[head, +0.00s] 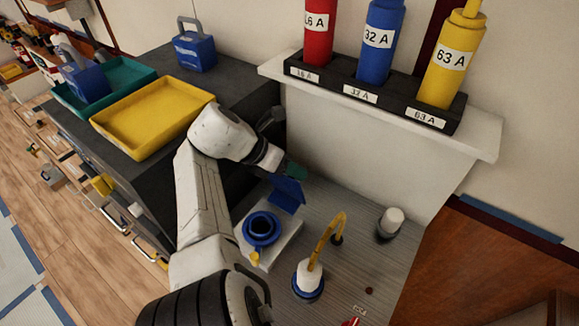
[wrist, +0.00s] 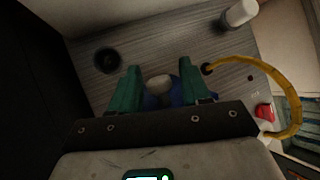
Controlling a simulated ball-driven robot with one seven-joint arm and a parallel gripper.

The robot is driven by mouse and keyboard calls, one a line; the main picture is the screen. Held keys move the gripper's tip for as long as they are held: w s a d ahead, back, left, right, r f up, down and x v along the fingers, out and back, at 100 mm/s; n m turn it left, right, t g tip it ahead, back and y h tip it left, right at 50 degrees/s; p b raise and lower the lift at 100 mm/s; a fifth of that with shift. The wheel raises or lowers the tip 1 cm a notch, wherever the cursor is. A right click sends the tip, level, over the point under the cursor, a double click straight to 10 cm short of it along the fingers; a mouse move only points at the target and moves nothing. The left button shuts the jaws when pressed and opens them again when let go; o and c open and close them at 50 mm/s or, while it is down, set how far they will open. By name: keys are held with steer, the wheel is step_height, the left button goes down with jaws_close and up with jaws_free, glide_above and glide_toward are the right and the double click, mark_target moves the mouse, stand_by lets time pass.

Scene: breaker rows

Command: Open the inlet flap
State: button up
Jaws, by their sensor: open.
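The blue inlet (head: 262,228) sits on a pale base, its round ring and opening uncovered in the head view. Its blue flap (head: 287,194) stands raised and tilted at the back of the ring. My gripper (head: 295,171) is just above the flap's upper edge; whether they touch is not clear. In the wrist view my gripper's green fingers (wrist: 158,76) are apart. Blue surface (wrist: 184,88) and a grey rounded part lie beyond and between them, partly hidden by the fingers and gripper body.
A white plug with a blue collar (head: 308,279) and yellow cable (head: 326,235) stands right of the inlet. A white cylinder (head: 391,220) is farther right. A shelf (head: 480,137) holds red, blue and yellow cylinders. A yellow tray (head: 150,115) sits on the dark cabinet at left.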

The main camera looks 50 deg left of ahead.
steer(key=v, duration=1)
steer(key=shift+s+r+p, duration=0.25)
steer(key=shift+r+p, duration=0.05)
steer(key=shift+p, duration=0.05)
steer(key=shift+a, duration=0.1)
steer(key=shift+c, duration=0.4)
